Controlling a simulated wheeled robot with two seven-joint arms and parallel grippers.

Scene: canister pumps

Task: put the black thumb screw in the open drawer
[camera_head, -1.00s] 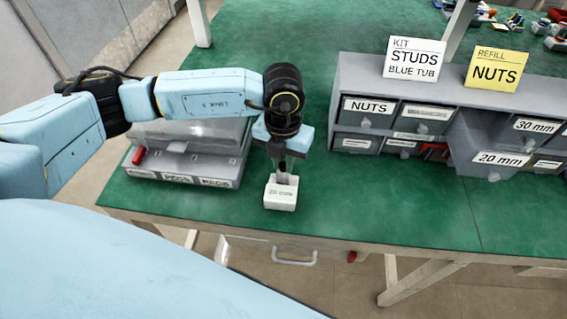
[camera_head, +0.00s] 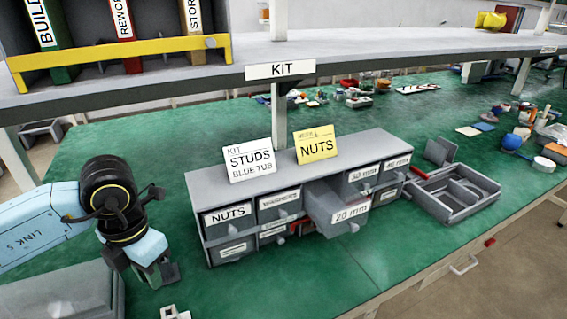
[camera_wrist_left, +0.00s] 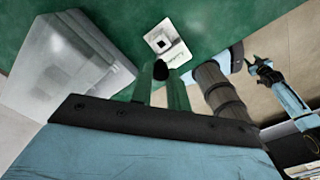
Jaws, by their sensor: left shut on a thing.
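My left gripper (camera_head: 156,276) points down at the left of the bench in the head view. In the left wrist view (camera_wrist_left: 160,88) it is shut on a small black piece, seemingly the black thumb screw (camera_wrist_left: 160,70), held between the fingertips. A small white box (camera_wrist_left: 167,42) sits on the green bench just beyond the fingertips; its edge shows in the head view (camera_head: 174,313). The open drawer (camera_head: 338,210), labelled 20 mm, sticks out of the grey drawer cabinet, right of my left gripper. My right gripper (camera_wrist_left: 262,68) seems to show small in the left wrist view, its jaws unclear.
The grey cabinet (camera_head: 290,178) carries a white STUDS card (camera_head: 250,160) and a yellow NUTS card (camera_head: 317,145). A grey divided tray (camera_head: 455,195) stands to its right. A shelf (camera_head: 200,75) spans above the back. The green bench before the cabinet is clear.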

